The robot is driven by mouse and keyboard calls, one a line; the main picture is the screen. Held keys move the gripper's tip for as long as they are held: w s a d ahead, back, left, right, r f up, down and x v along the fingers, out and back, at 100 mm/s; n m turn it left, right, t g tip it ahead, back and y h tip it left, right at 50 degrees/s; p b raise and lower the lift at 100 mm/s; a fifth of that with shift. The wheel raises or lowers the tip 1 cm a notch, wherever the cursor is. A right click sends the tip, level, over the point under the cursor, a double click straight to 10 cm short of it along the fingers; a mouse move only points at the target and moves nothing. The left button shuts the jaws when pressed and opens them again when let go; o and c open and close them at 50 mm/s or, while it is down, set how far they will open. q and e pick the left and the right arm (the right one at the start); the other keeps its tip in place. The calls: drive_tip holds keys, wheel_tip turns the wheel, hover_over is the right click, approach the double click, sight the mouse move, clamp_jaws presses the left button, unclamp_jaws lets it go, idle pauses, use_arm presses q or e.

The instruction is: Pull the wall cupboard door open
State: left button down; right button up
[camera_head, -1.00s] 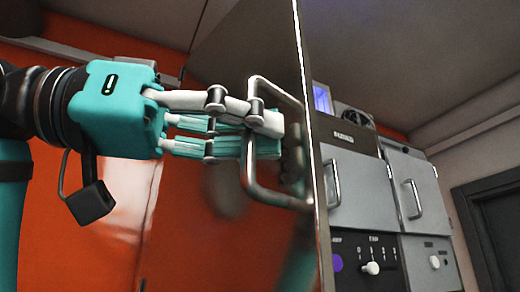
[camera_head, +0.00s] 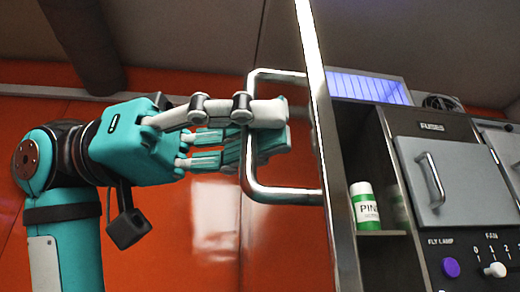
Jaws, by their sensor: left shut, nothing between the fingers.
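The wall cupboard door (camera_head: 275,225) is a glossy panel seen at a steep angle, with a bright metal edge. It stands partly open, with a shelf showing to the right of its edge. A chrome loop handle (camera_head: 285,193) is fixed to its face. My left gripper (camera_head: 268,128) is at the handle's upright bar. Its fingers are shut, with the tips past the bar and beside the door face. The fingers overlap the bar in view, and I cannot tell whether they touch it. My right gripper is out of view.
A green and white bottle (camera_head: 365,208) stands on the shelf right of the door edge. Further right are a grey fuse cupboard (camera_head: 440,180), a purple button (camera_head: 451,267) and a fan knob (camera_head: 495,270). A blue-lit grille (camera_head: 368,88) is above.

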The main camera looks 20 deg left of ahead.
use_arm(q)
drive_tip(key=c, duration=1.6)
unclamp_jaws()
drive_tip(key=shift+w+a, duration=0.1)
drive_tip(key=shift+c, duration=0.2)
drive_tip(key=a, duration=1.2)
